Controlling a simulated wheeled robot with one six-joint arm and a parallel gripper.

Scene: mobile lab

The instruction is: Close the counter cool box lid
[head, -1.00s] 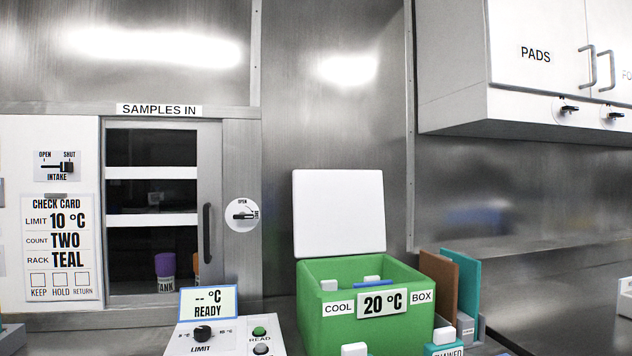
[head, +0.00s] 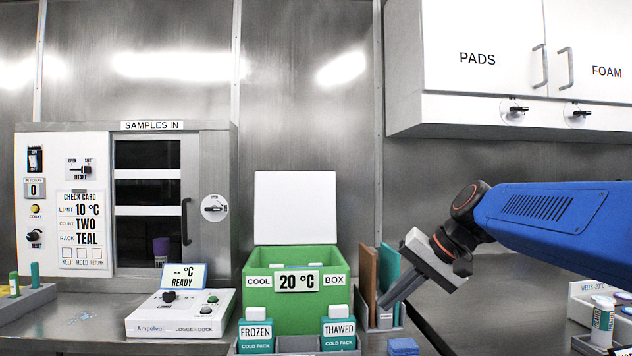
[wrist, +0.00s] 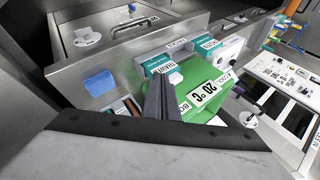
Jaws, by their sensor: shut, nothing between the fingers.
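The green cool box (head: 310,318) stands on the counter with a "20 °C" label on its front. Its white lid (head: 295,208) is open, standing upright at the back of the box. In the wrist view the green box (wrist: 205,78) lies just beyond my fingers. My gripper (head: 384,304) is shut and empty. It points down and left, to the right of the box, in front of the brown and teal panels. Its closed fingers also show in the wrist view (wrist: 160,95). I cannot tell whether they touch the panels.
Frozen (head: 256,336) and thawed (head: 338,334) cold packs stand in a holder in front of the box. The brown panel (head: 368,272) and teal panel (head: 388,268) stand right of it. A logger dock (head: 180,312) is to the left. A wall cabinet (head: 490,50) hangs above right.

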